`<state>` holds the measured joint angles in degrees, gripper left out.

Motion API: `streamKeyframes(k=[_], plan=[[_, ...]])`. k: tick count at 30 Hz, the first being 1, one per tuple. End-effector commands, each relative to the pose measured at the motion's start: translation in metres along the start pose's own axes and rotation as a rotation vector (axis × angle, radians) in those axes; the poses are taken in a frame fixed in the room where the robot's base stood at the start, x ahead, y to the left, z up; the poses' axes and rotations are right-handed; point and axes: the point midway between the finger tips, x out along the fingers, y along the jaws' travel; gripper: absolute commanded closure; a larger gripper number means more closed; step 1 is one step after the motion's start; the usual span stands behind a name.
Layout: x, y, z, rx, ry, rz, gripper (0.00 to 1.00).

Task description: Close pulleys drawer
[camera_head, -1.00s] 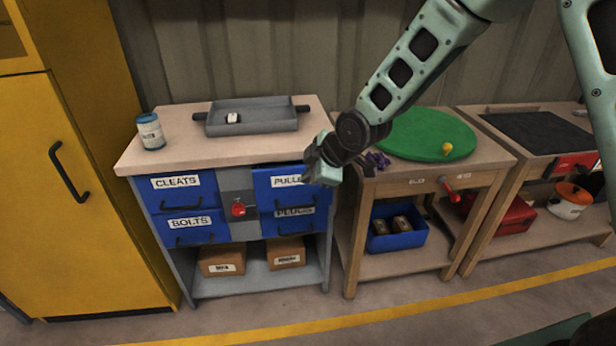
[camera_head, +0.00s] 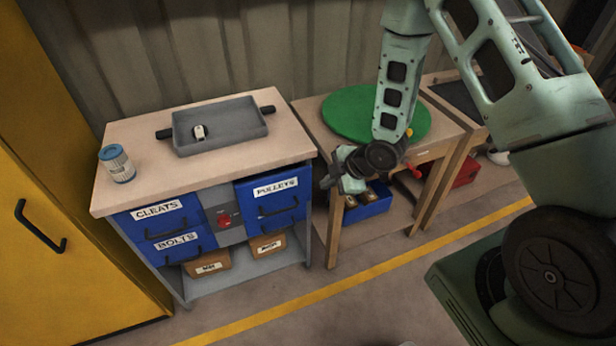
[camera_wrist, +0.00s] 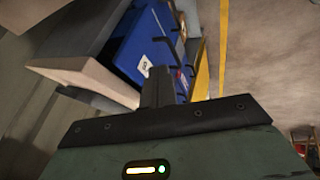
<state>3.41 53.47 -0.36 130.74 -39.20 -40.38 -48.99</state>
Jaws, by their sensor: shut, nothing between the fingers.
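The pulleys drawer (camera_head: 274,202) is blue with a white PULLEYS label and a dark handle, at the upper right of the workbench cabinet in the head view. Its front stands out from the cabinet, so it is partly open. It hides the plugs drawer below it. My gripper (camera_head: 331,178) is shut and empty, just right of the drawer in the head view, apart from it as far as I can tell. In the wrist view, my shut fingers (camera_wrist: 158,88) point toward the blue drawer fronts (camera_wrist: 144,50), seen sideways.
The cleats drawer (camera_head: 158,214) and bolts drawer (camera_head: 177,246) look shut. A table with a green disc (camera_head: 345,112) stands right. A yellow cabinet (camera_head: 40,200) is left. Floor in front is clear.

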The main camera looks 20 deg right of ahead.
Motion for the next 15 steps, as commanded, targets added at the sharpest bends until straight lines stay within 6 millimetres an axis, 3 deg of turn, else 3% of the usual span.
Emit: streamKeyframes(k=[9, 15], plan=[[0.066, -0.001, -0.001, 0.001, 0.000, -0.001, 1.00], [0.077, 0.027, -0.001, 0.001, -0.001, 0.002, 1.00]])
